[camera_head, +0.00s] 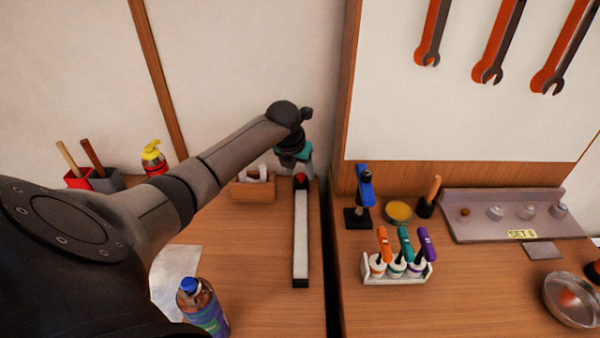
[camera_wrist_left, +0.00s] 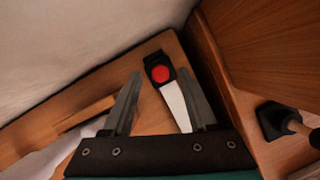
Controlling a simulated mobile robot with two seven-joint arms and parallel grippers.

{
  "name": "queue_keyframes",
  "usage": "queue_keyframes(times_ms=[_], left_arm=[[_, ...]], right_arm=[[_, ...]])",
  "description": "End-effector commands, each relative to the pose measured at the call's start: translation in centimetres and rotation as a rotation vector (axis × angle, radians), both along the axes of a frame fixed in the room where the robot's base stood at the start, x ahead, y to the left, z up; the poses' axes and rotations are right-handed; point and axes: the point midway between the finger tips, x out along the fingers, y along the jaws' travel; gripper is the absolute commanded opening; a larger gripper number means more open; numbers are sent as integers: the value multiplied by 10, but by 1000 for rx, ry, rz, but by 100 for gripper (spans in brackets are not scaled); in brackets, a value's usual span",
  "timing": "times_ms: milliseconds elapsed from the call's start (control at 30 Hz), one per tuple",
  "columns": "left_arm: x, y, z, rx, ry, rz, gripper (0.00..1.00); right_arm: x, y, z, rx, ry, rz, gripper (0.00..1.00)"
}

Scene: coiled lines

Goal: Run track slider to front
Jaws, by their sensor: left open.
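The track (camera_head: 301,240) is a long white rail with dark ends on the left table, running from the back to the front. Its slider (camera_head: 301,179), a black block with a red round top, is at the far end. In the left wrist view the slider (camera_wrist_left: 160,73) appears between my fingertips, with the white track (camera_wrist_left: 176,104) running down from it. My left gripper (camera_head: 308,171) is open at the far end of the track; its fingers (camera_wrist_left: 160,75) are apart. I cannot tell whether they are at the slider's height. My right gripper is not in view.
A wooden box (camera_head: 254,190) stands left of the track's far end. A bottle (camera_head: 204,308) stands at the front left. A gap separates the right table, which holds a blue-topped tool (camera_head: 366,188) and a rack of coloured handles (camera_head: 398,268). The wall rises close behind.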

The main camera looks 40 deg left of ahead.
Motion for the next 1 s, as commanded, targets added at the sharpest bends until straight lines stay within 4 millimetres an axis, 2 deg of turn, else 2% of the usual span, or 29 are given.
queue_keyframes(times_ms=[133,433,900,1000], left_arm=[[2,0,-7,-1,1,-1,59],[3,0,-7,-1,0,-1,59],[3,0,-7,-1,0,0,6],[3,1,-7,-1,1,0,0]], right_arm=[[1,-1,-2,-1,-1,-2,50],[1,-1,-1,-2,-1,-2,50],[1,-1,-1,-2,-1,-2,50],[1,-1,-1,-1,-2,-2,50]])
